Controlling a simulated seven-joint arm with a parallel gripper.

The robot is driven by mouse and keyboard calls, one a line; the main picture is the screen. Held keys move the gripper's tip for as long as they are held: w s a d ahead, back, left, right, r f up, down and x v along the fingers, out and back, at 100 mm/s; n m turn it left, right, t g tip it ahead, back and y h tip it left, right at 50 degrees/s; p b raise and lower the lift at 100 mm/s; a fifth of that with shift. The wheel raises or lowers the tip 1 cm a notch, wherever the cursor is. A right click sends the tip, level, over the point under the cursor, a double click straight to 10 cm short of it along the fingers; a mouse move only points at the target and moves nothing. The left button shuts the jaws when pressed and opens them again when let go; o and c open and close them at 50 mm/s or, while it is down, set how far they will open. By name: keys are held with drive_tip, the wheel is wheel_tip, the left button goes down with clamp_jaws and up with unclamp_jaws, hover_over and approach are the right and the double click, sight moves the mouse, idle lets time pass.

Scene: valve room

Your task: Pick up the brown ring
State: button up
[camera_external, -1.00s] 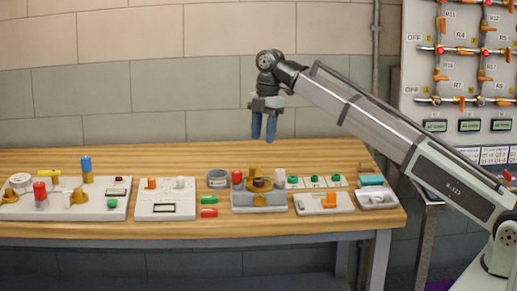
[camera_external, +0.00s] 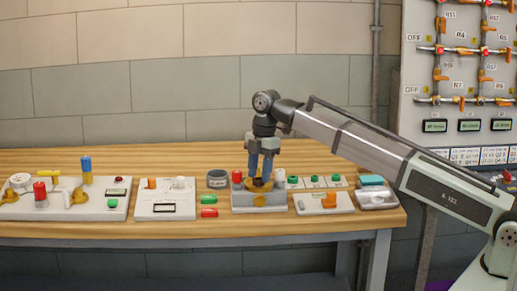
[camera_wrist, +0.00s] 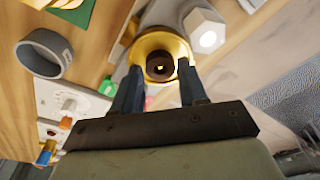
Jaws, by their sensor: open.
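The brown ring (camera_wrist: 160,67) is small and dark, with a bright centre. It sits in the round brass piece (camera_wrist: 178,47) in the wrist view, and the ring shows low between my fingers in the external view (camera_external: 257,183). The brass piece (camera_external: 259,199) is on a grey block on the bench. My gripper (camera_external: 259,177) points down over the ring, its blue fingers open on either side. In the wrist view my gripper's fingertips (camera_wrist: 160,69) flank the ring; I cannot tell whether they touch it.
A red-topped knob (camera_external: 237,177) stands close left of the fingers. A grey ring (camera_external: 217,179) lies farther left, also in the wrist view (camera_wrist: 45,53). A panel with green buttons (camera_external: 315,182) and an orange switch (camera_external: 329,201) are to the right. The bench behind is clear.

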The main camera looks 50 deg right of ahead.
drive_tip(key=shift+f, duration=0.45)
drive_tip(key=c, duration=0.6)
drive_tip(key=shift+c, duration=0.2)
wheel_tip(320, 180, up, 10)
